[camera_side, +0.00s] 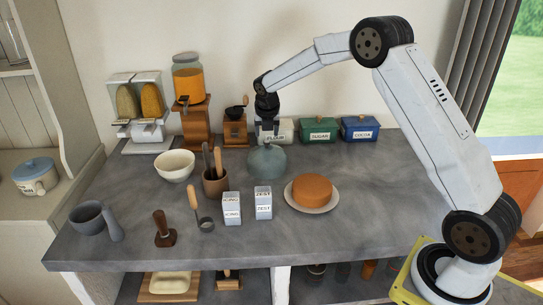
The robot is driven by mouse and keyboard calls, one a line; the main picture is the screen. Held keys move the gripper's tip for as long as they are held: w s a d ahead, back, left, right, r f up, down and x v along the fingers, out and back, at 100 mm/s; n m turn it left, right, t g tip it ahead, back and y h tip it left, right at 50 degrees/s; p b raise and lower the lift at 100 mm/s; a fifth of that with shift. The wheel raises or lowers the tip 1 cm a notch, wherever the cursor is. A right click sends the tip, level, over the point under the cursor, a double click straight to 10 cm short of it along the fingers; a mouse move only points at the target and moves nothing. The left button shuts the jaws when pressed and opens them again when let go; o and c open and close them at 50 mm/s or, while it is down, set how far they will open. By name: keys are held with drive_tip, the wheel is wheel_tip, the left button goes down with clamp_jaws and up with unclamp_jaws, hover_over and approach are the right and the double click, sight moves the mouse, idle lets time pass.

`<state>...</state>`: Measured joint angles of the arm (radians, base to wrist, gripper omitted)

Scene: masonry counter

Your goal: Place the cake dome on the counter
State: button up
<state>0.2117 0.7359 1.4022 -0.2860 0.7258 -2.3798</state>
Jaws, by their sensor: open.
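The cake dome (267,162) is a blue-grey, rounded cover resting on the grey counter (330,238), near the middle. My gripper (268,137) points down right above the dome, its fingers open at the dome's top. Whether the fingers touch the dome or its knob is too small to tell. A round orange-brown cake (312,189) sits uncovered on a white plate (316,210) to the right of the dome and nearer the front.
White ICING and ZEST boxes (263,203) stand in front of the dome. A utensil crock (215,181) and white bowl (175,166) are left. FLOUR, SUGAR (320,129) and COCOA tins (360,128) line the back. The counter's front right is clear.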

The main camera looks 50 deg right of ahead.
drive_tip(key=v, duration=0.8)
drive_tip(key=shift+s+a, duration=0.1)
idle(0.4)
drive_tip(key=s+a+f+m+y, duration=0.1)
drive_tip(key=s+a+f+m, duration=0.2)
drive_tip(key=s+m, duration=0.6)
drive_tip(key=s+a+f+m+y, duration=0.1)
drive_tip(key=s+a+f+m, duration=0.2)
drive_tip(key=s+a+m, duration=0.3)
drive_tip(key=s+a+f+m, duration=0.3)
drive_tip(key=s+a+m, duration=0.1)
drive_tip(key=s+m, duration=0.7)
drive_tip(key=shift+s+a+m+y, duration=0.25)
drive_tip(key=shift+s+m+y, duration=0.15)
drive_tip(key=shift+m, duration=0.1)
